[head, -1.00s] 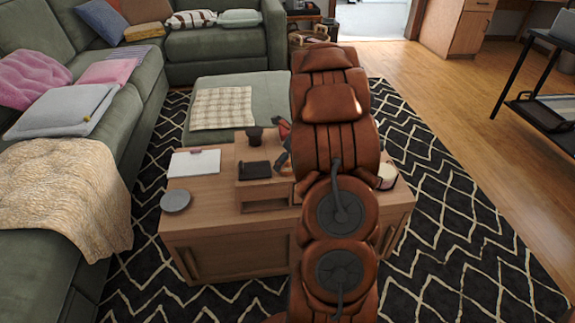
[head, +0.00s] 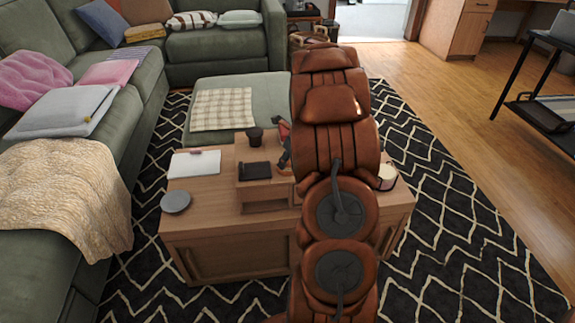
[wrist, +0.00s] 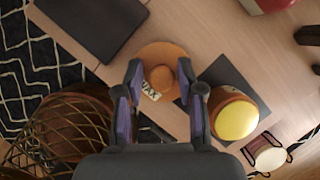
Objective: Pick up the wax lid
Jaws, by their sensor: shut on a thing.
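The wax lid (wrist: 160,57) is an orange-brown disc with a round knob and the printed word WAX, in the upper middle of the wrist view. My gripper (wrist: 160,72) is shut on it, with one dark, purple-padded finger on each side. How far the lid is off the surface below cannot be told. To its right stands a round jar with a yellow top (wrist: 237,119), apart from the lid. In the head view my arm hides the lid and most of my gripper.
A dark flat mat (wrist: 240,78) lies by the jar. A dark flat panel (wrist: 93,22) is at upper left and a wire basket (wrist: 62,128) at lower left. A small pale drum-like item (wrist: 268,156) is at lower right. The wooden table (head: 225,232) stands on a patterned rug.

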